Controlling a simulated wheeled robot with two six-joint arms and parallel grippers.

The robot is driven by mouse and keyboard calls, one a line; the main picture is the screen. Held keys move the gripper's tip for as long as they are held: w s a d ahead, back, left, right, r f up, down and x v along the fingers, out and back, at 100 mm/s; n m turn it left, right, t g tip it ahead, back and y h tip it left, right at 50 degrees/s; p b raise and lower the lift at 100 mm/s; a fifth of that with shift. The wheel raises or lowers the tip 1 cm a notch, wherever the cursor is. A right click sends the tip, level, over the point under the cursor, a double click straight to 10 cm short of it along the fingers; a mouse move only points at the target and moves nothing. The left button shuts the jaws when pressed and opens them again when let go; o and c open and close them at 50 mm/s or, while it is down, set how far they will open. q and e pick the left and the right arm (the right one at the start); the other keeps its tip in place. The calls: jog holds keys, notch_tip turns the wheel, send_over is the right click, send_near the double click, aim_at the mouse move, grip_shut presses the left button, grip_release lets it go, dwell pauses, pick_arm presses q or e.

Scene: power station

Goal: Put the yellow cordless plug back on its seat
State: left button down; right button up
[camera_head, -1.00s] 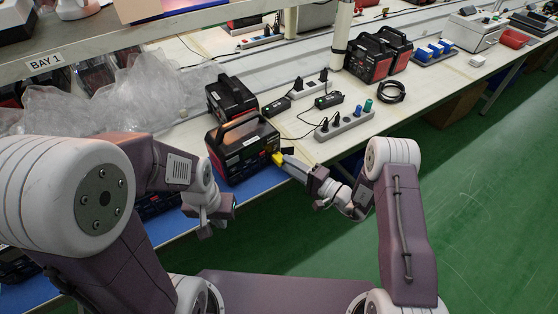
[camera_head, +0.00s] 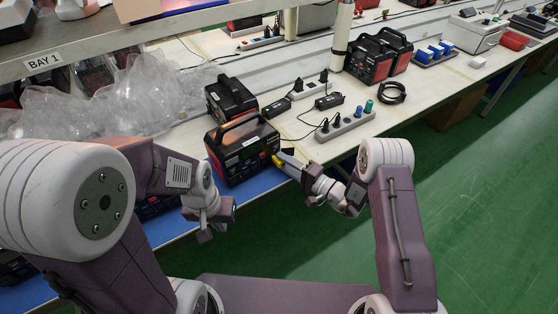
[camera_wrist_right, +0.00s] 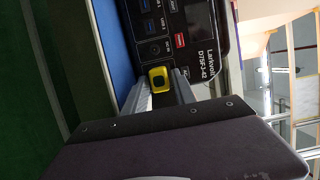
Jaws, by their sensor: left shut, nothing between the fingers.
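The yellow plug (camera_head: 277,161) sits at the tips of my right gripper (camera_head: 283,157), against or just before the front of a black and red power station (camera_head: 243,150). In the right wrist view the yellow plug (camera_wrist_right: 158,79) lies between the grey fingers of my right gripper (camera_wrist_right: 160,84), which look shut on it. Behind it is the power station's front panel (camera_wrist_right: 172,35) with ports and a screen. I cannot tell whether the plug touches the panel or which socket it faces. My left gripper (camera_head: 222,213) is shut and empty, left of and below the power station.
A second power station (camera_head: 231,98) stands behind the first. Power strips (camera_head: 345,125), adapters (camera_head: 328,101) and a coiled black cable (camera_head: 392,92) lie on the bench to the right. Crumpled clear plastic (camera_head: 95,105) covers the left. Green floor (camera_head: 470,190) is open at right.

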grip_shut()
jog(key=shift+s+d, duration=0.2)
dwell(0.3)
jog(key=shift+s+d, duration=1.2)
jog(key=shift+s, duration=0.2)
